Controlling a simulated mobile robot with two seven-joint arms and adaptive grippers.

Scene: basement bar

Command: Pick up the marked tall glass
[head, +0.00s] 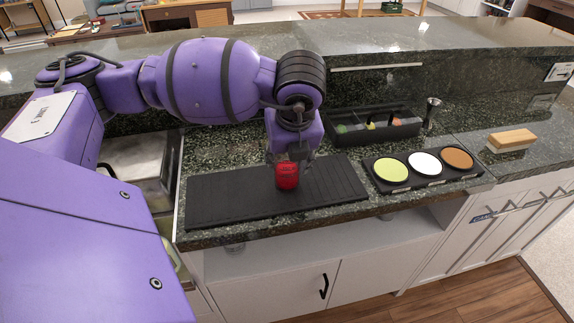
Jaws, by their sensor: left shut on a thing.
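The marked tall glass (287,181) shows as a red shape over the black bar mat (220,204). My left gripper (289,163) comes down on it from above and is shut on it. The upper part of the glass is hidden by the fingers. I cannot tell whether its base touches the mat. My right gripper is not in view.
A black condiment caddy (385,137) stands behind the mat, with a metal jigger (431,113) beside it. A black tray (397,188) with green, white and orange discs lies to the right. A wooden-backed brush (512,139) is farther right. A steel sink (140,168) is at left.

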